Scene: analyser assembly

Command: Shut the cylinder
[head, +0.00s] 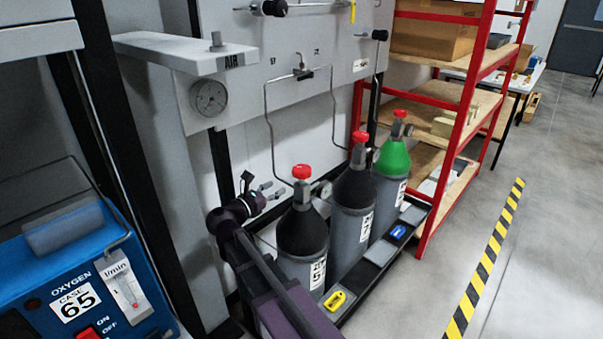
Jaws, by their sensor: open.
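Three grey gas cylinders stand upright in a row, each with a red handwheel on top. The nearest cylinder (303,232) has a black shoulder and a partly readable white label; its red handwheel is (302,172). The middle cylinder (353,190) also has a black shoulder, with its red handwheel (360,137). The far cylinder (391,160) has a green shoulder and a red handwheel (400,114). My gripper (272,190) is open and empty, just left of the nearest cylinder's valve and apart from it. My arm covers the lower left of that cylinder.
A black tray (408,232) holds the cylinders, with a yellow tag (335,300) and a blue tag (398,231) in front. Thin pipes (267,125) run down the panel. A blue oxygen unit (75,285) stands left, a red shelf (462,125) behind. Floor right is clear.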

